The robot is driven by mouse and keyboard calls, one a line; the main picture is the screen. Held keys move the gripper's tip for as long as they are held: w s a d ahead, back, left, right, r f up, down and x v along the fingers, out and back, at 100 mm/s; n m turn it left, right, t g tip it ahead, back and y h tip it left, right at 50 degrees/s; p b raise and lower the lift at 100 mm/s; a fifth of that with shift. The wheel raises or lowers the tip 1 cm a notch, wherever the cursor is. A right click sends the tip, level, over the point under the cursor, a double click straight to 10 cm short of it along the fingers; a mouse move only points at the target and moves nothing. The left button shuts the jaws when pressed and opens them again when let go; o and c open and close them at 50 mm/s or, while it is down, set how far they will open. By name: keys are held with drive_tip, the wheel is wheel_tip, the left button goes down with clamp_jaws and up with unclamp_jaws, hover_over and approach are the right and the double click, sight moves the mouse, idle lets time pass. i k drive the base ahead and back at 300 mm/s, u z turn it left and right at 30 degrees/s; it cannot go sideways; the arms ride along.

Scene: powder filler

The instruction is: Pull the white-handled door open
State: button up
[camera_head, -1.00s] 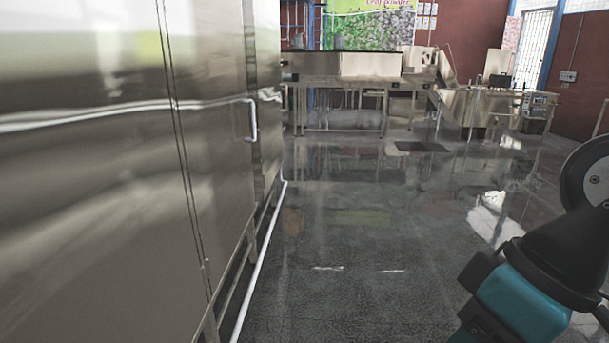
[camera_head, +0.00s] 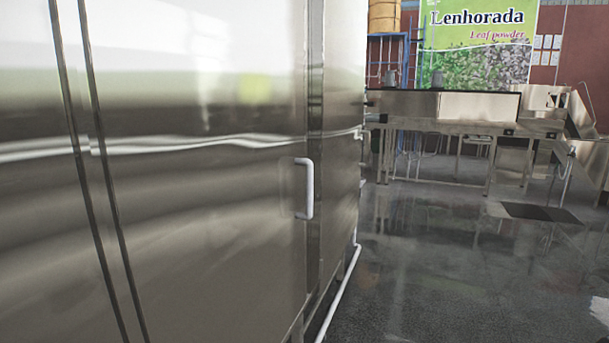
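The white handle (camera_head: 309,189) is a small upright bar near the right edge of a shiny steel cabinet door (camera_head: 215,240) on the left. The door looks shut, flush with the narrow steel strip beside it. My gripper is not in view, and no part of my arm shows now.
The steel cabinet fills the left half. A white pipe (camera_head: 338,296) runs low along its foot. Steel tables (camera_head: 440,126) and a green banner (camera_head: 478,45) stand at the back.

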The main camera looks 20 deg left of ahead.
sight(198, 105)
drive_tip(key=u, duration=0.2)
drive_tip(key=i, duration=1.4)
drive_tip(key=u, duration=0.25)
